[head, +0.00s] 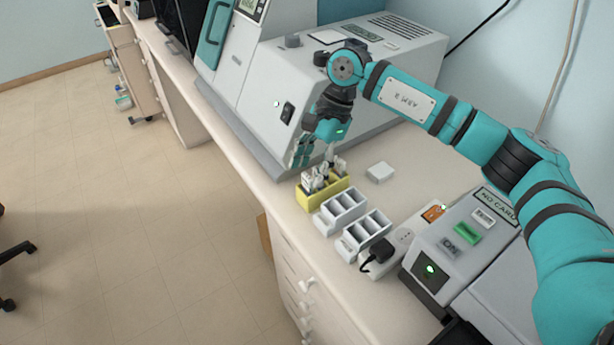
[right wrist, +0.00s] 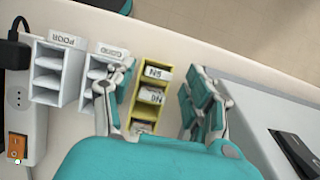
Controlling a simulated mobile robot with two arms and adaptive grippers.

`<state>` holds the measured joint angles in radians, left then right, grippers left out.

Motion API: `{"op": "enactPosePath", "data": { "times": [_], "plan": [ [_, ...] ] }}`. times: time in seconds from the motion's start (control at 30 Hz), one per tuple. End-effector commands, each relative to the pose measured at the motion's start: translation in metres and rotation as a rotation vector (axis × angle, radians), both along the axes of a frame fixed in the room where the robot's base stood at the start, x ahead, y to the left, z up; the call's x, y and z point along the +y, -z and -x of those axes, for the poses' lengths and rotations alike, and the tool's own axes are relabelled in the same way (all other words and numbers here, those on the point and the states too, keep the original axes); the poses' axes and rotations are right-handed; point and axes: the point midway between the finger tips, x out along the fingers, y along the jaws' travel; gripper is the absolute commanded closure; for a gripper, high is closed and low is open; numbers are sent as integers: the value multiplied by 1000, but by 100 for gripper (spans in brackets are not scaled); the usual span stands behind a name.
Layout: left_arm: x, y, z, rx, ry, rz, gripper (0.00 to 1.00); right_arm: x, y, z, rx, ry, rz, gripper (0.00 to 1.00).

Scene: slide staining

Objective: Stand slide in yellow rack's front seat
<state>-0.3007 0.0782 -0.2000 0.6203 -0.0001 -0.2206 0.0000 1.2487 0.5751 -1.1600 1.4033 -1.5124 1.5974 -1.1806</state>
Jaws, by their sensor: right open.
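The yellow rack (head: 319,199) stands near the bench's front edge; it also shows in the right wrist view (right wrist: 137,86). White labelled slides stand in it. In the right wrist view, one reads N5 (right wrist: 158,73), another appears to read N6 (right wrist: 151,95), and a third (right wrist: 142,128) is partly hidden by my wrist. My right gripper (head: 318,160) is just above the rack, pointing down. In the right wrist view its open fingers (right wrist: 157,88) lie on either side of the rack and hold nothing visible. My left gripper is out of view.
Two pale racks (head: 322,224) (head: 347,248) stand beside the yellow one, with a power strip and black plug (head: 380,251) beyond. A small white block (head: 380,172) lies behind. A large grey machine (head: 262,95) is close to my gripper's left.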

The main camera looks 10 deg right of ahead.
Motion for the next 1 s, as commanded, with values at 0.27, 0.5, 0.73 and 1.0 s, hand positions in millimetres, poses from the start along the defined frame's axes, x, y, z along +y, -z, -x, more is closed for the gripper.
{"op": "enactPosePath", "data": {
  "times": [0.27, 0.5, 0.73, 1.0],
  "plan": [
    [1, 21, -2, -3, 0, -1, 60, -22, -54, -10, -5, 3, 0, 46],
    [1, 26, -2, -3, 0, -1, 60, -32, -82, -13, -1, 1, 1, 46],
    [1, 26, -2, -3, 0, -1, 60, -34, -87, -14, 1, 0, 0, 46],
    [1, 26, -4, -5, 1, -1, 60, -34, -87, -13, 1, 0, 0, 46]
  ]
}}
